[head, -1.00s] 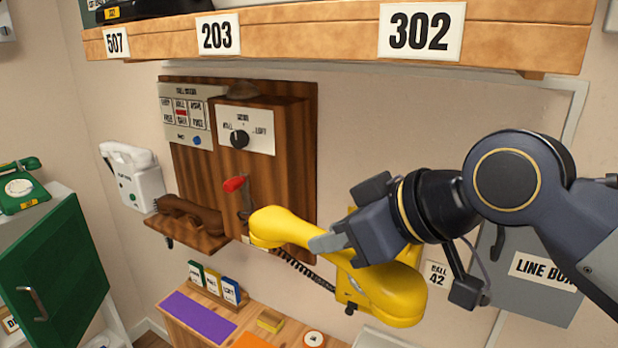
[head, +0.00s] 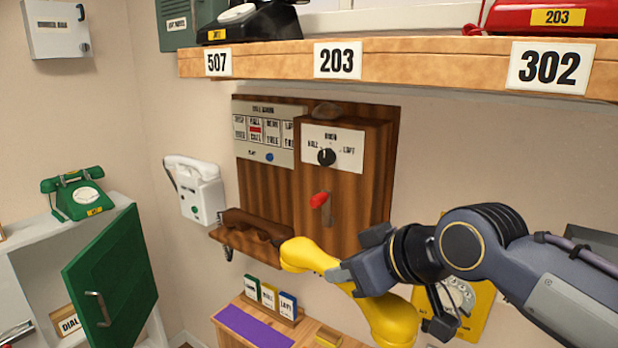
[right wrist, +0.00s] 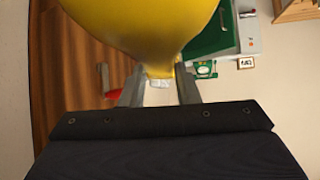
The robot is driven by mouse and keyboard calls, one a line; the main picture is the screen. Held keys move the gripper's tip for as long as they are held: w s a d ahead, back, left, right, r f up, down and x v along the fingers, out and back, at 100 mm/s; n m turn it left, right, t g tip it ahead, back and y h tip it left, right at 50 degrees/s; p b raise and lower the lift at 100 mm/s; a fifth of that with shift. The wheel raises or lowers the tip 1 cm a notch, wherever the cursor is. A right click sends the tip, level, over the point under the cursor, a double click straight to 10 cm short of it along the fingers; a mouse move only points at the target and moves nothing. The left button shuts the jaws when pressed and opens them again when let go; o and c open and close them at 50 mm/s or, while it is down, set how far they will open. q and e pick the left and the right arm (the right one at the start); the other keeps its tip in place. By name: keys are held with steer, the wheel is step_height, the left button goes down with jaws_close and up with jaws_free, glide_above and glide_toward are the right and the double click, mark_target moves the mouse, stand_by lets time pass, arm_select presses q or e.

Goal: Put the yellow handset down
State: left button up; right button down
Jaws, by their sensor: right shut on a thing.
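The yellow handset (head: 392,318) is in my right gripper (head: 345,281), whose jaws are shut on its middle. It hangs tilted, with one end up at the left and the other down at the right, in front of the wall. In the right wrist view the handset (right wrist: 140,35) fills the top middle, between the fingers (right wrist: 160,88). The yellow wall phone (head: 478,308) is behind my right wrist and partly hidden by it; its dial shows. My left gripper is not in view.
A wooden wall phone (head: 372,150) with a red-handled crank (head: 319,200) and small shelf (head: 250,246) is behind the handset's upper end. A white wall phone (head: 197,188) hangs to its left. An open green door (head: 112,275) stands lower left. A numbered shelf (head: 440,62) runs above.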

steer(key=w+d+f+m+t+h, duration=0.1)
steer(key=w+f, duration=0.3)
steer(key=f, duration=0.2)
steer(key=w+d+f+m+h, duration=0.1)
steer(key=w+f, duration=0.3)
steer(key=f, duration=0.3)
steer(key=w+d+f+m+t+h, duration=0.1)
steer(key=d+f+m, duration=0.15)
steer(key=f, duration=0.45)
steer(key=d+f+m+h, duration=0.15)
steer(key=d+f, duration=0.25)
steer(key=f, duration=0.4)
steer(key=s+d+f+m+h, duration=0.2)
steer(key=s+d+f, duration=0.1)
steer(key=d+f, duration=0.25)
step_height(320, 180, up, 6)
steer(key=p, duration=0.5)
steer(key=s+f+b, duration=0.4)
steer(key=f+b, duration=0.1)
steer(key=f, duration=0.7)
steer(key=shift+d+f, duration=0.15)
steer(key=shift+f, duration=0.05)
